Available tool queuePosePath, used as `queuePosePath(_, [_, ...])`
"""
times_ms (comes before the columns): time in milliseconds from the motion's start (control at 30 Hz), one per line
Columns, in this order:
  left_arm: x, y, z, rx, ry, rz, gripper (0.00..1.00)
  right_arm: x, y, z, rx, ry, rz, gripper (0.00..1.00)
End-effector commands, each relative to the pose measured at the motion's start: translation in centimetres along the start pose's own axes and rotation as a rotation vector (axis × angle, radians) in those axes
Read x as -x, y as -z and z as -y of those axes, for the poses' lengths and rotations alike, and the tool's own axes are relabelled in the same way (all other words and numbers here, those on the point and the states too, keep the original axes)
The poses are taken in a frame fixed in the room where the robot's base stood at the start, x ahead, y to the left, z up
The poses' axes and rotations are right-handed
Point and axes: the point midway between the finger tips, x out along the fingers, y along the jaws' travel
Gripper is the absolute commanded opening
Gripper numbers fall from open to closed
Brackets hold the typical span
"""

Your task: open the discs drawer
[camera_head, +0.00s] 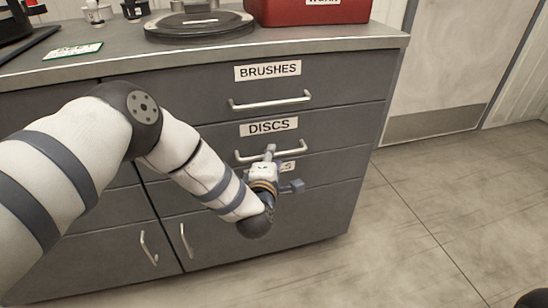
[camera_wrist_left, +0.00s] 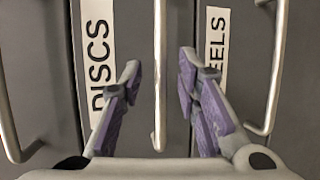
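The discs drawer (camera_head: 215,137) is the grey front below the BRUSHES drawer, with a white DISCS label (camera_head: 268,127). It looks closed, flush with the fronts around it. Its metal bar handle (camera_head: 300,147) sits below the label. My left gripper (camera_head: 283,169) is at this handle, with one finger overlapping the bar in the head view. In the left wrist view the handle (camera_wrist_left: 158,75) runs between the two purple-padded fingers of the open gripper (camera_wrist_left: 160,70), with visible gaps on both sides. Whether the bar is deep between the fingers is hard to tell. My right gripper is not in view.
The BRUSHES drawer handle (camera_head: 270,102) is above. A lower drawer label (camera_wrist_left: 217,70), ending in EELS, is partly covered by my gripper. The worktop holds a dark round plate (camera_head: 200,25) and a red box (camera_head: 305,10).

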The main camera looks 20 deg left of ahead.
Motion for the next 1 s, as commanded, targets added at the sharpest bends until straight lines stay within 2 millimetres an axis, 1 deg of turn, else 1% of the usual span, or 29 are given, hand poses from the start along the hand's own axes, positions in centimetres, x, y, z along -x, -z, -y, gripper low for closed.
queuePosePath(33, [-0.8,0.1,0.2,-0.001,-0.001,-0.001,0.30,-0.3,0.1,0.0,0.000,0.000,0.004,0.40])
queuePosePath(167, [-2.1,0.0,0.2,-0.001,0.001,0.000,0.30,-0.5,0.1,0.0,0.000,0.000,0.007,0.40])
queuePosePath(433, [-2.4,0.0,0.0,-0.002,0.002,0.001,0.30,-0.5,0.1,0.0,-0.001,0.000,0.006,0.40])
queuePosePath(467, [-2.4,0.0,0.0,-0.002,0.002,0.001,0.25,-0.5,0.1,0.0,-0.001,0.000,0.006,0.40])
queuePosePath(500, [-2.4,0.0,0.0,-0.002,0.002,0.001,0.16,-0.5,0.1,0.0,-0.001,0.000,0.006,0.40])
queuePosePath(567, [-2.4,0.0,0.1,-0.002,0.002,0.001,0.03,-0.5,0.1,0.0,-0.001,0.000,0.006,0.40])
queuePosePath(600, [-2.4,0.0,0.1,-0.002,0.002,0.001,0.00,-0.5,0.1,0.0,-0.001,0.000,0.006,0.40])
queuePosePath(1000, [-2.1,-0.1,0.1,-0.001,0.003,0.001,0.00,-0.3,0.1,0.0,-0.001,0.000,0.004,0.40])
